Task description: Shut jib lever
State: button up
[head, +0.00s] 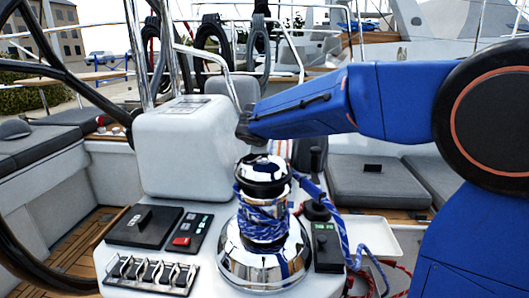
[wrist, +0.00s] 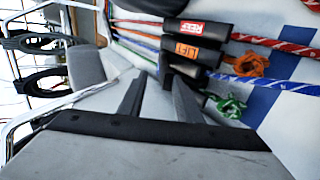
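In the wrist view a row of black clutch levers lies at the upper middle. One lever has a red label that seems to read REEF (wrist: 193,28), and the one below has an orange LIFT label (wrist: 186,50). A further dark lever (wrist: 186,70) lies below these, partly covered by my right finger; no jib label is readable. My gripper (wrist: 153,82) has its two dark fingers apart with nothing seen between them, tips close to the lower levers. Contact cannot be told. In the head view my gripper (head: 244,127) is beyond the winch, and the levers are hidden.
A chrome winch (head: 262,240) wrapped in blue rope stands on the console in front. A white box housing (head: 185,145) is left of my gripper. Orange (wrist: 250,65) and green (wrist: 228,106) rope knots lie beside the levers. Grey cushions (head: 370,182) are at right.

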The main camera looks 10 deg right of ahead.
jog(key=v, duration=1)
jog(key=shift+s, duration=0.1)
